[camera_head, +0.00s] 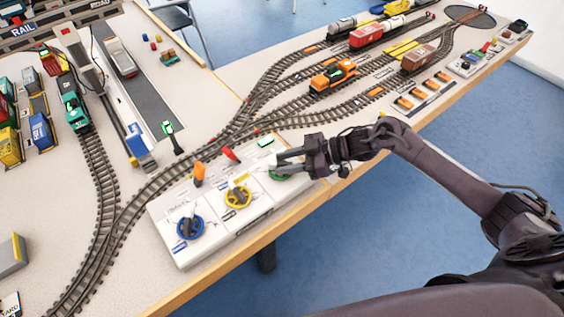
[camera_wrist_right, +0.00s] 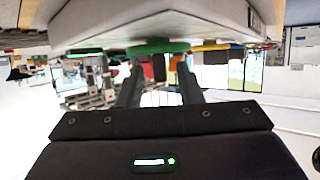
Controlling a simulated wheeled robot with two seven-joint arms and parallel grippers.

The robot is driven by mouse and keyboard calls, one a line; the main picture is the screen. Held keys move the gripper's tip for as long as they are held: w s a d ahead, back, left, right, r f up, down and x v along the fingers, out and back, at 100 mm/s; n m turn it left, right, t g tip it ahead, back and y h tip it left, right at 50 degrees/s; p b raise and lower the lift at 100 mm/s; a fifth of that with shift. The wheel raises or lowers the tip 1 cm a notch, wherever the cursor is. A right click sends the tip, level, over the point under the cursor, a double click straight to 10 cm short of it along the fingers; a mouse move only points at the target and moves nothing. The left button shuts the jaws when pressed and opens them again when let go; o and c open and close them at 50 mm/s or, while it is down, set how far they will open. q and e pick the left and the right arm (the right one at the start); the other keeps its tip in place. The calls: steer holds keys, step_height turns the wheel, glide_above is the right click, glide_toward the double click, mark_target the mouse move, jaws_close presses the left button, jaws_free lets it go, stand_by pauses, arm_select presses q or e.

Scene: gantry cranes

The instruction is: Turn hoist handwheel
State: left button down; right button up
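A white control panel (camera_head: 215,250) carries a blue handwheel (camera_head: 190,226), a yellow handwheel (camera_head: 238,196) and a green handwheel (camera_head: 281,176). Their labels are too small to read, so I cannot tell which one is the hoist wheel. My right gripper (camera_head: 279,162) is at the green wheel and partly covers it. In the right wrist view the green wheel (camera_wrist_right: 150,48) lies just beyond my fingertips (camera_wrist_right: 160,72). My left gripper is not in view.
Orange (camera_head: 199,173) and red (camera_head: 229,153) levers stand along the panel's back edge. Tracks run behind it, with an orange locomotive (camera_head: 332,77) and a teal locomotive (camera_head: 75,110) on them. The table's wooden edge (camera_head: 225,258) is close in front of the panel.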

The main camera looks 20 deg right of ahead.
mark_target(287, 163)
steer(key=v, duration=0.5)
steer(key=shift+s+d+b, duration=0.15)
steer(key=shift+d+b, duration=0.15)
steer(key=shift+d, duration=0.05)
steer(key=shift+s+d+r, duration=0.1)
steer(key=shift+d+r, duration=0.2)
